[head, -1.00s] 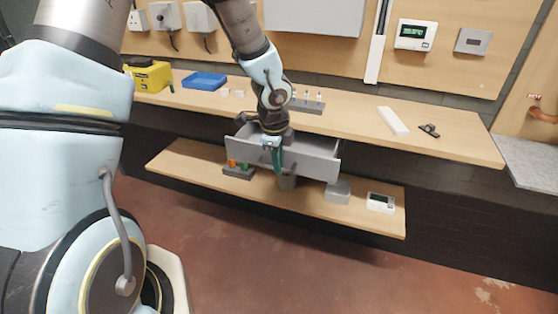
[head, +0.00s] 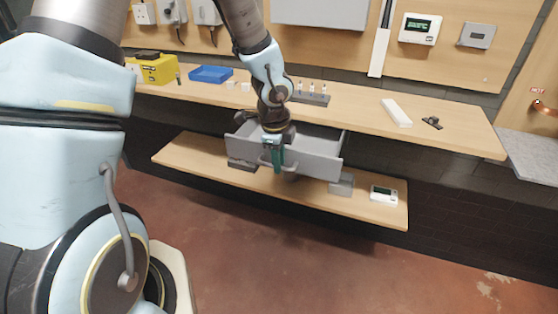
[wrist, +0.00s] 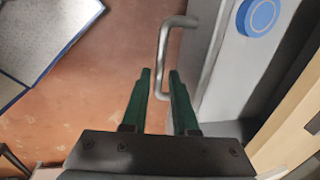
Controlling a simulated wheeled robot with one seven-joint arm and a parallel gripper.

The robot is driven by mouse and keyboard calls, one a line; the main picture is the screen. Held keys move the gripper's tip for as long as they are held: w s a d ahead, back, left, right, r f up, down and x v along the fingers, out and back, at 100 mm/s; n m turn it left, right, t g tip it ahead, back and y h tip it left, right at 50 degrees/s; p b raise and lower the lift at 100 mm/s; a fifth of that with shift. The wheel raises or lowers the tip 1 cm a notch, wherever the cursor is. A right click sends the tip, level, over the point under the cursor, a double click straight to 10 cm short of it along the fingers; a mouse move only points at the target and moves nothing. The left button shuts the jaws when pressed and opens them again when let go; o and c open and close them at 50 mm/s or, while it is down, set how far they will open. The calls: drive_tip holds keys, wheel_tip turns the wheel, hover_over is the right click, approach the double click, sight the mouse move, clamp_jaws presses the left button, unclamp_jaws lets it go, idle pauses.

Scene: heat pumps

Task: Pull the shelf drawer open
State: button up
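The grey shelf drawer (head: 312,163) hangs under the bench and stands out over the lower shelf, its inside visible from above. Its front with a blue round mark (wrist: 258,16) and its metal bar handle (wrist: 162,50) show in the wrist view. My gripper (wrist: 159,76) has its two green fingers on either side of the handle. The fingers are apart, with narrow gaps seen beside the bar. In the head view my gripper (head: 273,160) is at the drawer's front; the arm hides part of the drawer.
The workbench (head: 455,128) carries a yellow case (head: 155,70), a blue tray (head: 211,74) and a white block (head: 396,112). The lower shelf (head: 375,212) holds a small grey box (head: 341,184) and a white device (head: 383,194). The floor (head: 330,265) in front is clear.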

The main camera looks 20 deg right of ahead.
wheel_tip(320, 180, up, 11)
drive_tip(key=s+a+p, duration=0.1)
drive_tip(key=p, duration=0.1)
drive_tip(key=shift+s+a+f, duration=0.15)
drive_tip(key=shift+s+f, duration=0.05)
drive_tip(key=shift+s, duration=0.05)
drive_tip(key=shift+a, duration=0.1)
idle(0.4)
drive_tip(key=a+r+n, duration=0.2)
drive_tip(key=a+n, duration=1)
drive_tip(key=a, duration=0.2)
drive_tip(key=a+r+n+y, duration=0.1)
drive_tip(key=a+n, duration=1.2)
drive_tip(key=a, duration=0.1)
drive_tip(key=shift+w+r, duration=0.15)
drive_tip(key=shift+r, duration=0.2)
